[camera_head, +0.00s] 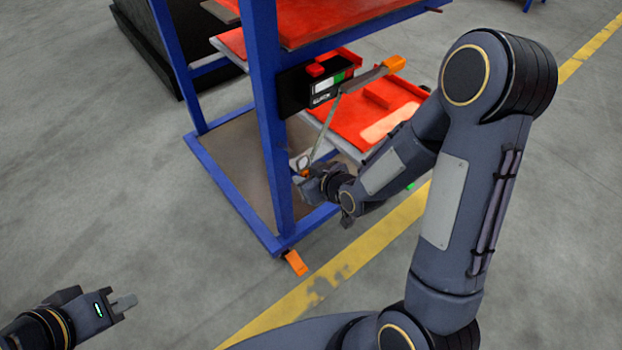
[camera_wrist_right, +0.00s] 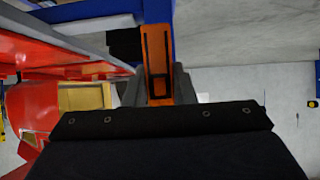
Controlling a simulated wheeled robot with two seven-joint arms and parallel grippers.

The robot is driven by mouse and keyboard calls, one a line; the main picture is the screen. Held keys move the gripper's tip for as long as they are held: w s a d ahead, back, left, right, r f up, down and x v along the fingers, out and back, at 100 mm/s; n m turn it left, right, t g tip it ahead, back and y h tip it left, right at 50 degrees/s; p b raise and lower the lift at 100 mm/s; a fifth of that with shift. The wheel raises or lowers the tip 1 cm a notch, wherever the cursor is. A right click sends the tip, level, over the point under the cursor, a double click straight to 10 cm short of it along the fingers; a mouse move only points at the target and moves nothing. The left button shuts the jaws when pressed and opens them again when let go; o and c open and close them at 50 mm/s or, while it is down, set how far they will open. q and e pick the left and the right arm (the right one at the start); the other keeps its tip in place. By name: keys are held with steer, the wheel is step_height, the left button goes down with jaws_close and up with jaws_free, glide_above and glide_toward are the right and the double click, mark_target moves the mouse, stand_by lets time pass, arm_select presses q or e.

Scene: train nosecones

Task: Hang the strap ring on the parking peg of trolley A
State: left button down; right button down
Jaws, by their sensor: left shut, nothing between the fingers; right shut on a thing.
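A thin grey strap (camera_head: 324,128) runs from a dark bar with an orange end (camera_head: 393,64) down to my right gripper (camera_head: 306,171) beside the blue trolley frame (camera_head: 265,95). The gripper is shut on an orange piece at the strap's lower end, which stands between the fingers in the right wrist view (camera_wrist_right: 157,65). A small pale loop (camera_head: 302,160) shows beside the fingertips; I cannot tell its exact shape. I cannot single out the parking peg or a letter on the trolley. My left gripper (camera_head: 124,303) is shut and empty above bare floor at the lower left.
A black panel (camera_head: 292,92) with red, green and white parts is fixed to the blue post. Red trays (camera_head: 360,122) lie behind my right arm. An orange pedal (camera_head: 295,262) sticks out at the post's foot.

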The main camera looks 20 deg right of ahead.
mark_target(306, 170)
steer(key=shift+w+a+f+b, duration=0.2)
steer(key=shift+w+a, duration=0.1)
steer(key=shift+w, duration=0.55)
steer(key=shift+w+a+f+b, duration=0.15)
steer(key=shift+w+a+f, duration=0.15)
steer(key=shift+w, duration=0.55)
steer(key=shift+w+a+f+b, duration=0.15)
steer(key=shift+w+a, duration=0.15)
steer(key=shift+w, duration=0.55)
steer(key=c, duration=1.1)
jaws_free()
steer(key=p+v, duration=0.1)
steer(key=v, duration=0.7)
steer(key=shift+r, duration=0.1)
